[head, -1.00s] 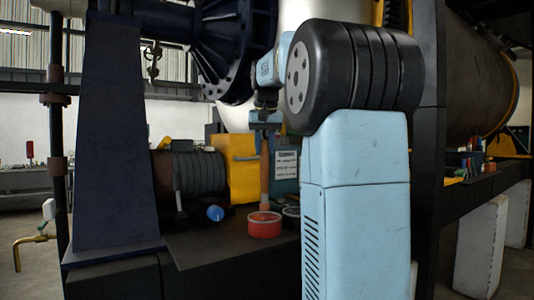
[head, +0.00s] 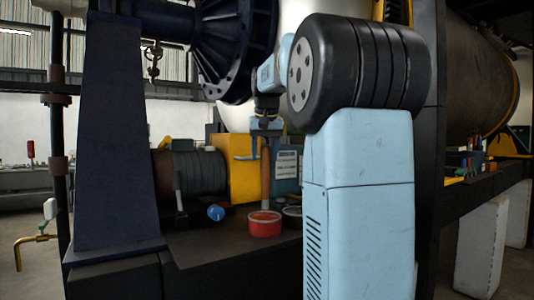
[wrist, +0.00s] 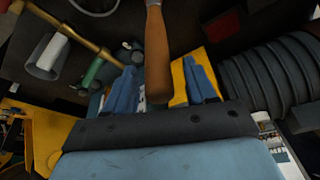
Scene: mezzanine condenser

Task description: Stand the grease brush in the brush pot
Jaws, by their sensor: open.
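The grease brush has a brown wooden handle (head: 265,182) and stands upright. Its lower end meets the rim of a round red pot (head: 264,228) on the dark bench and appears to go into it; the bristles are hidden. My gripper (head: 265,150) is above the pot with its blue fingers spread on either side of the handle's top. In the wrist view the handle (wrist: 157,50) runs between my open fingers (wrist: 162,90), with a gap on each side, and a grey ferrule shows at the top edge.
A dark round tin (head: 292,212) stands just right of the red pot. A yellow block (head: 238,165) and a ribbed motor (head: 192,172) are behind and left. A blue knob (head: 215,213) and a dark upright handle (head: 180,195) stand left. The bench front (head: 215,255) is clear.

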